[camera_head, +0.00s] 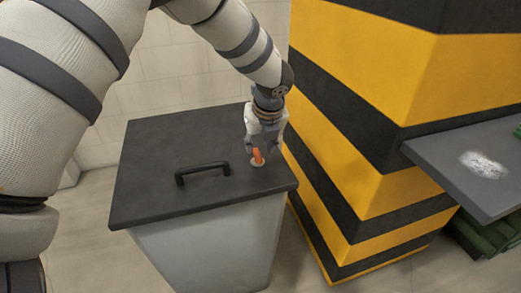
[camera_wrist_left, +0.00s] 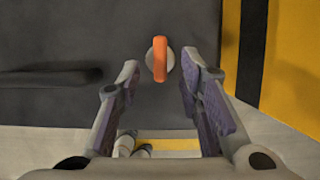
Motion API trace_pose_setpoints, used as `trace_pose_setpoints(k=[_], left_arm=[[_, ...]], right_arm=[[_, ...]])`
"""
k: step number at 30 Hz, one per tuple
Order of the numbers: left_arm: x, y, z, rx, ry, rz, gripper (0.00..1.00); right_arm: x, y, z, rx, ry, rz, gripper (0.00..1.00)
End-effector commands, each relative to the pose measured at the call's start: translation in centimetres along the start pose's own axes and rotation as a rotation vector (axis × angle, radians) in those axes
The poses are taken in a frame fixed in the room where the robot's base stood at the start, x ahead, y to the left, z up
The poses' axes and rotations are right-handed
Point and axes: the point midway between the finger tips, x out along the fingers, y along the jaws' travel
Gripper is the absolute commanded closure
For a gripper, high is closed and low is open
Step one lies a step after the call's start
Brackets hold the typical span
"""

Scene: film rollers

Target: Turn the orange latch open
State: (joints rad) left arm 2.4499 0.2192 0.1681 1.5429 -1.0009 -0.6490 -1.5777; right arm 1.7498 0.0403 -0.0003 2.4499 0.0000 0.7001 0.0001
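The orange latch (camera_head: 258,157) sits on a small pale round base on the dark lid (camera_head: 150,200) of a light grey bin, right of the black handle. In the left wrist view the latch (camera_wrist_left: 160,59) points up and down the picture, ahead of the fingers. My left gripper (camera_head: 262,148) is over the latch, pointing down. In the left wrist view my left gripper (camera_wrist_left: 160,82) is open, with one finger on each side of the latch's line and a gap to each. Whether the fingertips reach down to the latch's height is hard to tell. My right gripper is not in view.
The black handle (camera_head: 203,171) stands up from the lid left of the latch. A yellow and black striped pillar (camera_head: 365,130) rises close to the lid's right side. A grey shelf (camera_head: 470,165) with a whitish patch is at the right, with green items below it.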

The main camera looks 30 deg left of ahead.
Motion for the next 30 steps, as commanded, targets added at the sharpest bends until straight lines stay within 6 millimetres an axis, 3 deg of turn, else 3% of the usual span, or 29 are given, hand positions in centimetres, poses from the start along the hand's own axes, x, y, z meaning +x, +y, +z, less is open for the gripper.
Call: trace_pose_setpoints(k=[1,6,15,20,30], left_arm=[[1.4,0.1,-0.2,0.001,0.005,0.004,0.67],[3.4,0.0,-0.1,-0.001,0.002,0.000,0.67],[3.7,-0.1,0.0,-0.002,-0.001,-0.003,0.67],[3.7,-0.1,0.0,-0.002,-0.001,-0.003,1.00],[3.7,-0.1,0.0,-0.017,-0.001,0.005,1.00]], right_arm=[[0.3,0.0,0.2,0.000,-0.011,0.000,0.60],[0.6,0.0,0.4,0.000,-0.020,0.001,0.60],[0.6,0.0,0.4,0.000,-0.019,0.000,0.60],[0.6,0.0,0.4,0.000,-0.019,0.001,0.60],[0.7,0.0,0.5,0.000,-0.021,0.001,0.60]])
